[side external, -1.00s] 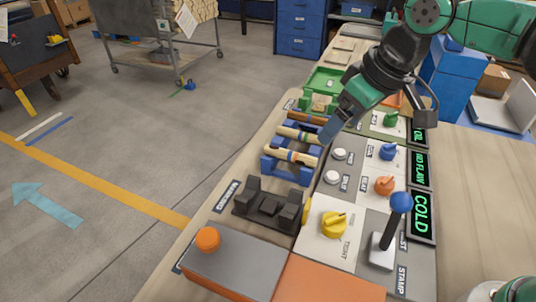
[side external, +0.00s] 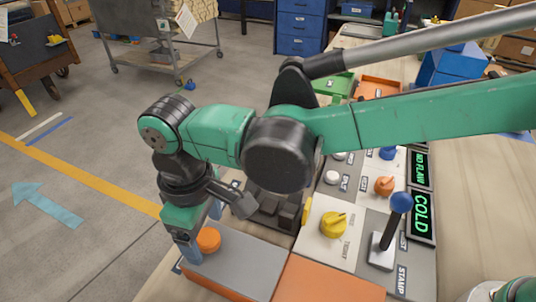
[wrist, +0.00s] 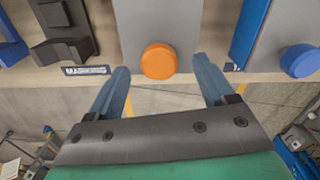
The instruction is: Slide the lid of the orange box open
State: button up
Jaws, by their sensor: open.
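The orange box (side external: 330,281) sits at the near end of the bench in the side external view. Its flat grey lid (side external: 243,262) lies to the left of a plain orange top surface. A round orange knob (side external: 208,240) stands on the lid near its left end. The wrist view also shows the knob (wrist: 159,60) and the grey lid (wrist: 158,18). My gripper (side external: 202,237) points down at the knob, with its blue fingers spread. In the wrist view the knob is between the fingertips, with a gap on each side. No contact is visible.
A dark cradle (side external: 272,206) stands just beyond the lid. Open floor (side external: 90,250) lies left of the bench.

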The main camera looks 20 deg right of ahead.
jog(key=shift+f, duration=0.55)
grip_shut()
jog(key=shift+d, duration=0.1)
jog(key=s+d, duration=0.9)
jog(key=shift+s+d, duration=0.2)
jog(key=shift+s, duration=0.05)
grip_release()
